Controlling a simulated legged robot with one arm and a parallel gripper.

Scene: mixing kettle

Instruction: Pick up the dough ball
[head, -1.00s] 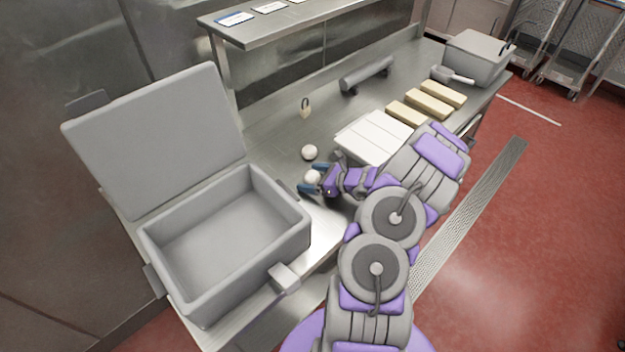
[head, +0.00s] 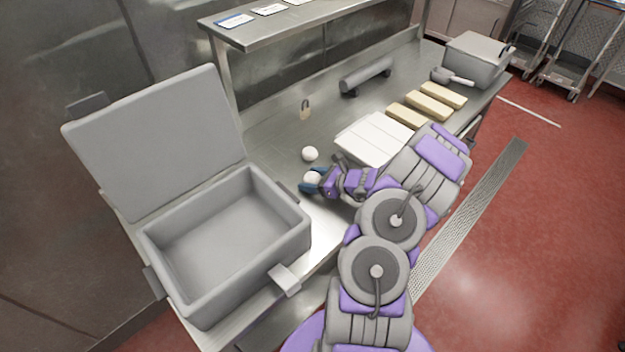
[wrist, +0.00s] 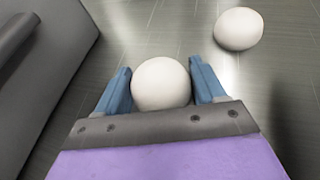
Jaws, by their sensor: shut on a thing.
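Two white dough balls are on the steel table. One dough ball (wrist: 161,84) sits between the blue fingers of my gripper (wrist: 161,88) in the wrist view, with a finger against each side. In the head view this held ball (head: 311,178) is partly covered by my gripper (head: 313,181), low at the table top. I cannot tell whether it still touches the table. The other dough ball (head: 310,154) lies free just behind it, and it also shows at upper right in the wrist view (wrist: 238,29).
An open grey kettle (head: 222,290) with its lid (head: 150,140) raised stands at the left. A white tray (head: 375,137), several yellow blocks (head: 428,104), a grey roller (head: 367,76) and a grey box (head: 478,58) are farther right.

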